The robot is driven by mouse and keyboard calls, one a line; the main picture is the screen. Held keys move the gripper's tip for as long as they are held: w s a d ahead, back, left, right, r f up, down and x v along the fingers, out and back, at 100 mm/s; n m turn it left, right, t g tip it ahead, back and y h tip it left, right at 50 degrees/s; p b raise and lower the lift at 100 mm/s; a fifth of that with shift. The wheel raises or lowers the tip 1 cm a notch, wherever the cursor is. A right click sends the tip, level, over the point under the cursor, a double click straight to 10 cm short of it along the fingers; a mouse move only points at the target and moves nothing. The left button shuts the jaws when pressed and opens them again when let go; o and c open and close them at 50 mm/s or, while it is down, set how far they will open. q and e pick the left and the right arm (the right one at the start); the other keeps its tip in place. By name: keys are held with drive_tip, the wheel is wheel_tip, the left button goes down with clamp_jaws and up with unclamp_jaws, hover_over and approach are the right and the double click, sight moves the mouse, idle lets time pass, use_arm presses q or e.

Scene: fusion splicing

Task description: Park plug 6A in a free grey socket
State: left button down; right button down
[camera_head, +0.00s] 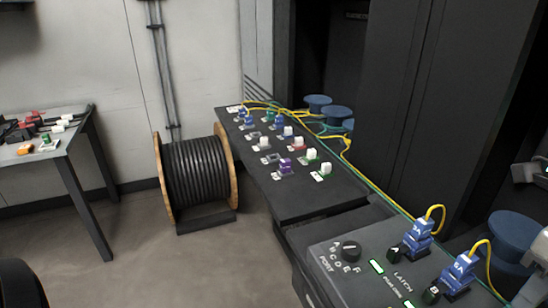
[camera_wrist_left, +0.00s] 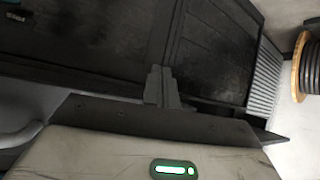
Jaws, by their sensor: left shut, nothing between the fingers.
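Two blue plugs with yellow cables stand upright in the latch box at lower right in the head view: one in port A (camera_head: 418,238) and one in port B (camera_head: 457,274). Their small labels are hard to read, so I cannot tell surely which is 6A. Grey sockets that look empty sit on the dark bench, one at the left (camera_head: 253,135) and one nearer (camera_head: 271,158). My left gripper (camera_wrist_left: 161,88) shows in the left wrist view, shut and empty, away from the plugs. Part of my right arm shows at the head view's right edge; its fingertips are not clear.
The latch box (camera_head: 335,275) has a port knob (camera_head: 348,251) and green lights. White, red, purple, green and blue connectors crowd the bench (camera_head: 300,205), whose near end is clear. Yellow cables run along its right side. A cable drum (camera_head: 195,175) stands left, blue spools behind.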

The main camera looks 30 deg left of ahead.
drive_tip(key=shift+r+p, duration=0.55)
drive_tip(key=shift+r, duration=0.7)
drive_tip(key=shift+s, duration=0.1)
